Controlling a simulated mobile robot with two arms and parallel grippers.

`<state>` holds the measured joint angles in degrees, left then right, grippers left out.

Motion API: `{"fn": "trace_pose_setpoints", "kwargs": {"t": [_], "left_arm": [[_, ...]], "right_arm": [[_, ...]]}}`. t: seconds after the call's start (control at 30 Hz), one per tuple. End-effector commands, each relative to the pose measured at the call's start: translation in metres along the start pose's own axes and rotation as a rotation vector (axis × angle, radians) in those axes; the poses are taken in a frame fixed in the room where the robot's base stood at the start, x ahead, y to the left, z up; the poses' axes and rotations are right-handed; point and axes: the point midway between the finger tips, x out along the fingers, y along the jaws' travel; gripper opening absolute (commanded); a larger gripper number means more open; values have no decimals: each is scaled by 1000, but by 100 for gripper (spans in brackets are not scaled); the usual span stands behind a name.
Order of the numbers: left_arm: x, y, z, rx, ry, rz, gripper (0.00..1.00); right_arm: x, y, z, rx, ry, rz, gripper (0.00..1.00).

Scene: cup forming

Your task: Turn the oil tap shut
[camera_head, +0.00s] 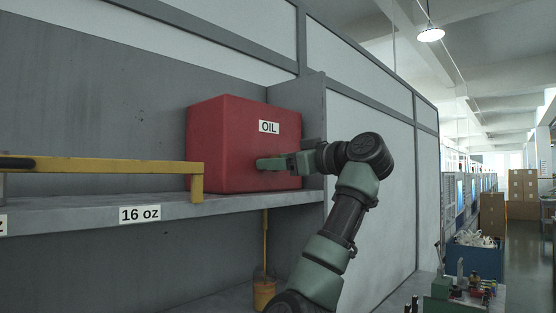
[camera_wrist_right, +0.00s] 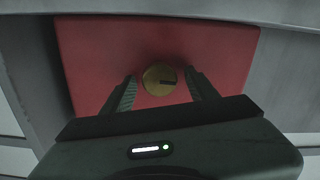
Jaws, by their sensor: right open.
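The red oil box (camera_head: 225,140) with an OIL label stands on the grey shelf in the head view. The oil tap is a round brass knob (camera_wrist_right: 159,79) with a dark mark pointing to the right, on the red box face in the right wrist view (camera_wrist_right: 210,55). My right gripper (camera_head: 262,164) is at the front of the box and hides the tap in the head view. In the right wrist view the right gripper (camera_wrist_right: 161,90) is open, one finger on each side of the knob, with gaps showing on both sides. My left gripper is not in view.
A yellow bar (camera_head: 110,166) runs along the shelf (camera_head: 240,205), left of the box. A 16 oz label is on the shelf edge. Below hangs a thin yellow line over a container of amber liquid (camera_head: 264,293). A grey panel (camera_head: 313,130) stands right of the box.

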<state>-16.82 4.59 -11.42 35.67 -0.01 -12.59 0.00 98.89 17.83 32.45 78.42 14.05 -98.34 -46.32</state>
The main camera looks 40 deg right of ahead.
Motion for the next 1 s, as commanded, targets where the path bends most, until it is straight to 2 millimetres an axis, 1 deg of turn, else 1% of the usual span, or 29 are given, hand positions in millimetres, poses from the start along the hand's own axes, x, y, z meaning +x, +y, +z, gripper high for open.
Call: {"fn": "trace_pose_setpoints", "kwargs": {"t": [0.07,0.17,0.2,0.27,0.3,0.5,0.67,0.87,1.0], "left_arm": [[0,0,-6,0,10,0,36],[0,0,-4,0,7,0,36],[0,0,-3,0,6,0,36],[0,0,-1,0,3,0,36],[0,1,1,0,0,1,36],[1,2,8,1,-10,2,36],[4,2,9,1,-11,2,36],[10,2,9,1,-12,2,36],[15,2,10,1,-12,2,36]], "right_arm": [[0,0,0,0,0,0,59],[0,0,0,0,0,0,34],[0,0,0,0,0,0,23],[0,0,0,0,0,0,6],[0,0,0,0,0,0,0],[0,0,0,10,0,0,0],[0,0,1,58,-1,0,0],[0,0,2,183,-1,-1,0],[0,1,3,306,-2,0,0]]}}
